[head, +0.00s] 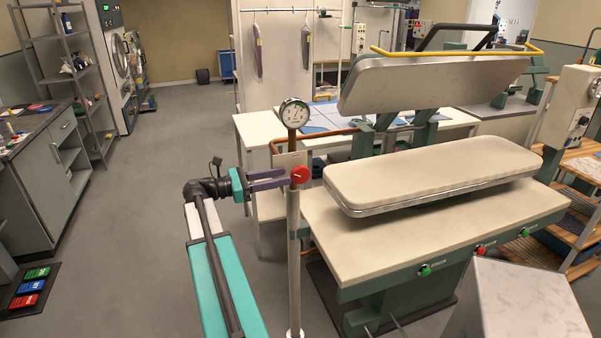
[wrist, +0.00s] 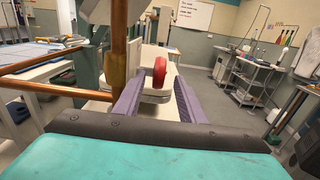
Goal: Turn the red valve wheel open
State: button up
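The red valve wheel (head: 300,174) is on an upright metal post (head: 294,255) in front of the press. My gripper (head: 285,178) reaches in from the left, its purple fingers level with the wheel and their tips close to it. In the wrist view the wheel (wrist: 159,72) is seen nearly edge-on, centred in the gap between the fingertips of my gripper (wrist: 160,82). The fingers stand apart, with a visible gap on each side of the wheel. Whether the tips reach past its rim cannot be told.
A dial gauge (head: 294,112) tops the post, above a copper pipe (head: 320,139). The press's padded board (head: 425,172) and pale table (head: 420,235) lie just right of the post. Grey floor (head: 140,190) is open to the left.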

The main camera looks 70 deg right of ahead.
aim_at(300, 173)
jog(key=p+x, duration=0.1)
jog(key=x, duration=0.6)
jog(key=shift+s+d, duration=0.15)
jog(key=shift+s, duration=0.05)
grip_shut()
